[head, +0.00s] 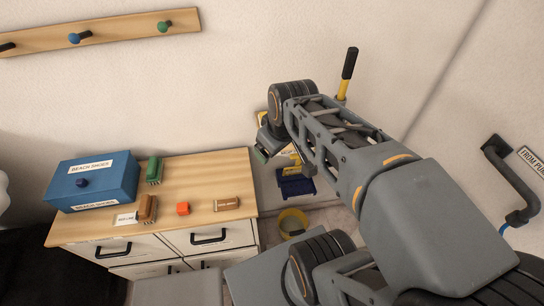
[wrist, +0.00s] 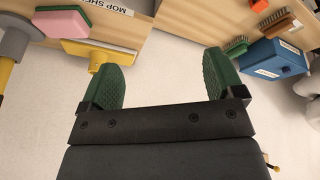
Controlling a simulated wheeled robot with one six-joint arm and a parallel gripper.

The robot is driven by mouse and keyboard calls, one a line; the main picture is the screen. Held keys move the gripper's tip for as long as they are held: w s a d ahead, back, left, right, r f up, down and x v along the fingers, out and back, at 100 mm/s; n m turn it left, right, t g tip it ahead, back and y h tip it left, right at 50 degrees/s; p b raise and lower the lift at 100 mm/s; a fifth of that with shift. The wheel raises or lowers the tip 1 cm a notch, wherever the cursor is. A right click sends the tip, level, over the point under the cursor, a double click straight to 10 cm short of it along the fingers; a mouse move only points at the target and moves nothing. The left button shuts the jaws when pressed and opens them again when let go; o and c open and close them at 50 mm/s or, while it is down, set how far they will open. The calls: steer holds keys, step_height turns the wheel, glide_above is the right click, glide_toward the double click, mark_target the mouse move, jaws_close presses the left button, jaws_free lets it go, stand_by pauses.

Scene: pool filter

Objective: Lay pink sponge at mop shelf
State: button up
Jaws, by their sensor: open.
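The pink sponge (wrist: 62,23), with a green layer, rests on the light wooden mop shelf (wrist: 108,31) in the wrist view, close to the shelf's label. Nothing holds it. My gripper (wrist: 170,78) is open, with its two green-padded fingers apart and nothing between them. The sponge is off to the upper left of the fingers, clear of them. In the head view my gripper (head: 260,152) is partly hidden by my arm, which also hides most of the shelf and the sponge.
A yellow tool (wrist: 112,57) is beside the sponge. A blue bucket (head: 296,186) and a yellow bucket (head: 292,222) are below the shelf.

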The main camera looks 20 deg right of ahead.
steer(key=s+a+m, duration=0.1)
steer(key=m, duration=0.1)
steer(key=s+a+f+m, duration=0.1)
steer(key=shift+s+a+m, duration=0.25)
steer(key=shift+s+m, duration=0.15)
stand_by(1.3)
